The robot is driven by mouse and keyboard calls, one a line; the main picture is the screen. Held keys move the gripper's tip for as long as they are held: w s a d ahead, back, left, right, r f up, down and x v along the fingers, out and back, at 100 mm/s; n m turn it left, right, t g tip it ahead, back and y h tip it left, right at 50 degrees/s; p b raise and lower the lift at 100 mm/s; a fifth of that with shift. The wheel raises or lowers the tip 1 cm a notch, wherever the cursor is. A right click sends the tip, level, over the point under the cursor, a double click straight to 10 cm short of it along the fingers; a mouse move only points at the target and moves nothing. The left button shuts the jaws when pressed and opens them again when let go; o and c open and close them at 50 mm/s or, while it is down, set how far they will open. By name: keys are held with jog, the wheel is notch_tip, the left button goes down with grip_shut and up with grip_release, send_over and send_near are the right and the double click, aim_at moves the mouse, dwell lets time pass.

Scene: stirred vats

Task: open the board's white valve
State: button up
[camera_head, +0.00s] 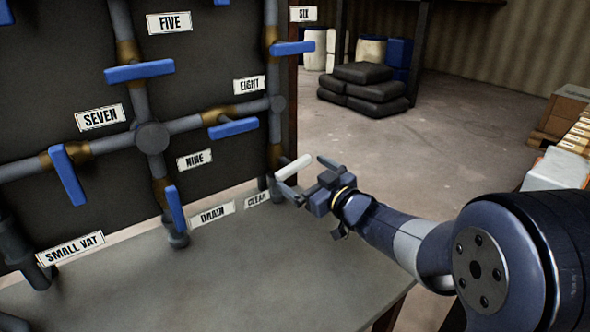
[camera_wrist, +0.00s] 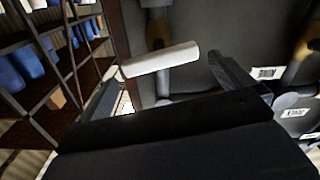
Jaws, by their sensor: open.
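The white valve handle (camera_head: 293,167) sticks out near the lower right edge of the dark board (camera_head: 75,80), on the pipe below the EIGHT label and above the CLEAN label (camera_head: 257,199). My gripper (camera_head: 308,178) is open, with its fingers around the handle's place. In the wrist view the white handle (camera_wrist: 160,60) lies tilted between the two spread fingers of my gripper (camera_wrist: 160,85), a little beyond the fingertips or level with them. I cannot tell whether a finger touches it.
Blue valve handles sit on the other pipes, such as those by EIGHT (camera_head: 233,129) and DRAIN (camera_head: 176,209). The grey table top (camera_head: 230,270) lies below. Black sacks (camera_head: 362,90) and a cardboard box (camera_head: 567,108) stand behind. Open floor lies right of the board.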

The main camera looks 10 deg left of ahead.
aim_at(296, 168)
jog(key=x, duration=0.5)
jog(key=shift+c, duration=0.4)
jog(key=shift+b, duration=0.3)
jog(key=c, duration=0.6)
